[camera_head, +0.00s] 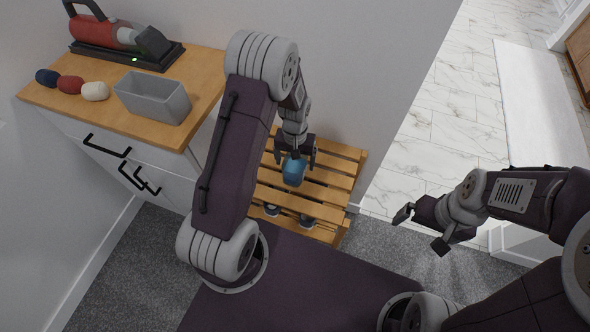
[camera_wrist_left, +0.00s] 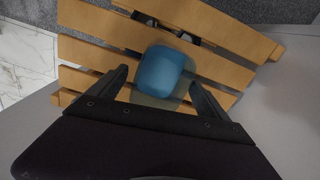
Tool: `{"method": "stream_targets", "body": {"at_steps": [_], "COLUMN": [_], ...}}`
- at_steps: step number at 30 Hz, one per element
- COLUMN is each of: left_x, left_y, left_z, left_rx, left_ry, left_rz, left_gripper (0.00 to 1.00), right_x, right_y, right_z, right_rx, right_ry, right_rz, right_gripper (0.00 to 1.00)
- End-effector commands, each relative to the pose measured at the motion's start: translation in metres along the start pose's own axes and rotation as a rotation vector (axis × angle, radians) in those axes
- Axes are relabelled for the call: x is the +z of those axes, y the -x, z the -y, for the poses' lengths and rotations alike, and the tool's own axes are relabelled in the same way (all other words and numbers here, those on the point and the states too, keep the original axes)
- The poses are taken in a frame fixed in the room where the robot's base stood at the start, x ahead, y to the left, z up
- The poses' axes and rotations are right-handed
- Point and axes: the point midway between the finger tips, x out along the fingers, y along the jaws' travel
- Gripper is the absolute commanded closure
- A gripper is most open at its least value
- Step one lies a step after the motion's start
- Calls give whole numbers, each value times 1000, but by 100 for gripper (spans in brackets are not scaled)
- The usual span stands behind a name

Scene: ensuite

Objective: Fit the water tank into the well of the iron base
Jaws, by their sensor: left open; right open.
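The blue water tank (camera_head: 294,172), a small rounded block, rests on the slatted wooden bench. My left gripper (camera_head: 295,156) is open above it. In the left wrist view the tank (camera_wrist_left: 160,71) lies between and just beyond the two open fingers (camera_wrist_left: 158,84); I cannot tell whether they touch it. A black base (camera_head: 160,52) with a green light stands on the cabinet top and carries a red device with a handle; this looks like the iron base. Its well cannot be made out. My right gripper (camera_head: 421,229) is open and empty over the floor at the right.
A grey open box (camera_head: 153,97) and three rolled cloths (camera_head: 70,85) are on the wooden cabinet top (camera_head: 130,122). Dark shoes (camera_head: 290,215) show under the bench (camera_head: 330,184). The wall stands behind the bench.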

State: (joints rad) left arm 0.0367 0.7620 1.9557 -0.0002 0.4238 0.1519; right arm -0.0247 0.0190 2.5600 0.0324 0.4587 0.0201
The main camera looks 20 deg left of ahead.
Motion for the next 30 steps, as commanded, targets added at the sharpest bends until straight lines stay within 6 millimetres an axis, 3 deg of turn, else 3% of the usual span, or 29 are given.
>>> {"method": "stream_targets", "body": {"at_steps": [2, 11, 23, 30], "left_x": [0, 0, 0, -1], "left_y": [0, 0, 5, 25], "left_z": [0, 0, 0, 0], "left_rx": [0, 0, 0, 0], "left_ry": [0, 0, 0, 0], "left_rz": [0, 0, -2, -2], "left_gripper": [17, 100, 100, 100], "right_x": [0, 0, 0, -1], "right_y": [0, 0, 2, 9], "right_z": [0, 0, 0, 0], "right_rx": [0, 0, 0, 0], "right_ry": [0, 0, 0, 0], "right_rz": [0, 0, 0, 0], "right_gripper": [0, 0, 0, 0]}}
